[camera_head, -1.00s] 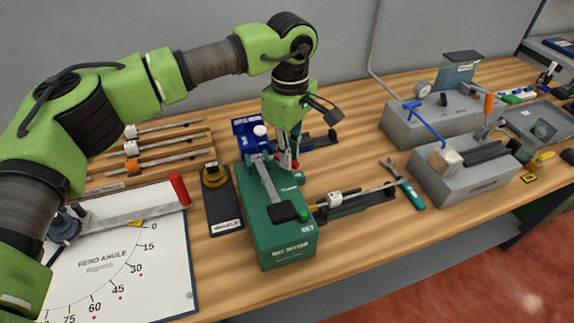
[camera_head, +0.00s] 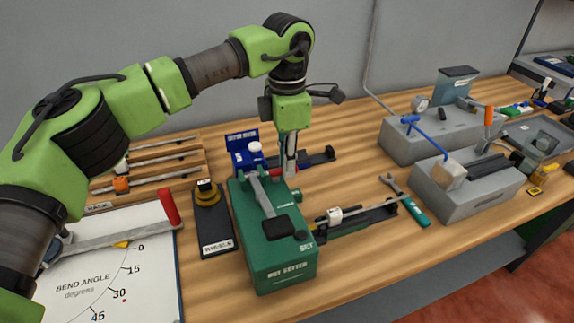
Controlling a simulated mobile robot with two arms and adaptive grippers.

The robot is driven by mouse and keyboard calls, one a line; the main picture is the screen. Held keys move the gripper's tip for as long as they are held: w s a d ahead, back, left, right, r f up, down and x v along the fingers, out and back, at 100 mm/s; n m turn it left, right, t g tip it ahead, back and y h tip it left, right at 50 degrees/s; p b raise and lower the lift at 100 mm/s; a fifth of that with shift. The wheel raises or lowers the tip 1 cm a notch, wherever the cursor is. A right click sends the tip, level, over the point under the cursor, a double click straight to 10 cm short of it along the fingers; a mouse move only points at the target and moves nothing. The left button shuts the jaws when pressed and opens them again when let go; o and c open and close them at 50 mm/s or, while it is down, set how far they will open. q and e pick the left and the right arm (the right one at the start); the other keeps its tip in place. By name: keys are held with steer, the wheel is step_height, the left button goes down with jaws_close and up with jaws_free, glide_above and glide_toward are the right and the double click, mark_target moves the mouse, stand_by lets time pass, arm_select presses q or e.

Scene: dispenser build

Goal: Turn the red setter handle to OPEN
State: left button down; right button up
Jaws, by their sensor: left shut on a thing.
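The green setter box (camera_head: 276,262) stands on the bench in the middle of the head view, with "SET" lettered near its front right corner. A grey lever (camera_head: 262,195) with a black end runs along its top. My left gripper (camera_head: 290,172) points down at the box's back right corner, shut on the red handle (camera_head: 275,172). Only small red parts show beside the fingers, so the handle's exact angle is hard to tell. Another small label on the top is unreadable. My right gripper is out of view.
A blue unit (camera_head: 245,150) stands just behind the box. A black stand with a yellow knob (camera_head: 207,195) is at its left, and a black rail with a rod (camera_head: 350,216) at its right. A green-handled wrench (camera_head: 415,210) lies farther right.

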arm_select(q)
steer(key=shift+w+r+n, duration=0.15)
steer(key=shift+w+n, duration=0.05)
steer(key=shift+n, duration=0.3)
steer(key=c, duration=2.1)
jaws_free()
step_height(320, 180, up, 12)
steer(key=shift+f, duration=0.1)
